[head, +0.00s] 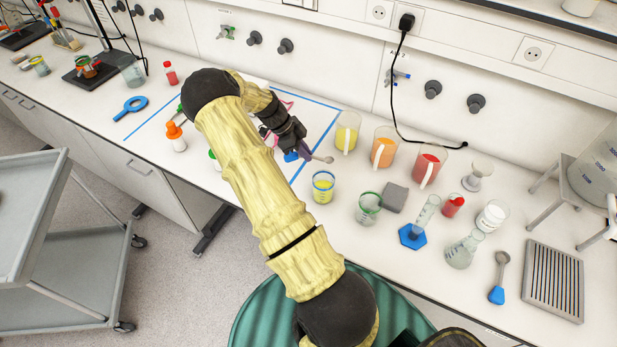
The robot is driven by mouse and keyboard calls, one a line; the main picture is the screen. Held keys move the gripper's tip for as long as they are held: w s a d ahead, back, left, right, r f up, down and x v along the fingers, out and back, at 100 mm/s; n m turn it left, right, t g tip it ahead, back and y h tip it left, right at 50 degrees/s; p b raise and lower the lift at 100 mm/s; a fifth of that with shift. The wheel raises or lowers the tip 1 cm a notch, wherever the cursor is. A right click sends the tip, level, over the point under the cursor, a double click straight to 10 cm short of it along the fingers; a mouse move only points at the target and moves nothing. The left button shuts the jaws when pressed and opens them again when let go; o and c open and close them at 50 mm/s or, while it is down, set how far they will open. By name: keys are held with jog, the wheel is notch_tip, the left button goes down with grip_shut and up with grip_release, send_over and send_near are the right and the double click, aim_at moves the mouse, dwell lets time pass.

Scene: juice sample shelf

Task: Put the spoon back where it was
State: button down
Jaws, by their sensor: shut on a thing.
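My gripper (298,146) reaches over the bench at the right side of the blue-outlined area. It is shut on a spoon (320,158) with a greyish bowl pointing right and a purplish handle partly hidden by the jaws. The spoon's height above the bench is hard to tell. A small blue thing (290,157) shows just below the jaws, partly hidden. Another spoon (500,275), with a blue handle end and grey bowl, lies at the right near the striped rack.
Yellow (346,135), orange (383,150) and red (428,168) jugs stand right of my gripper. A blue-rimmed beaker (323,187) and green-rimmed beaker (368,206) stand in front. A grey block (395,197), glassware and a striped rack (553,282) are further right. The blue-outlined area (135,135) lies left.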

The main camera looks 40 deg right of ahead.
jog(key=p, duration=0.2)
send_over(306, 178)
jog(key=shift+a+f, duration=0.1)
jog(key=shift+f, duration=2.6)
jog(key=shift+f+p, duration=1.1)
jog(key=shift+f, duration=1)
jog(key=c, duration=1.5)
grip_release()
jog(key=b+v, duration=0.6)
jog(key=v, duration=0.6)
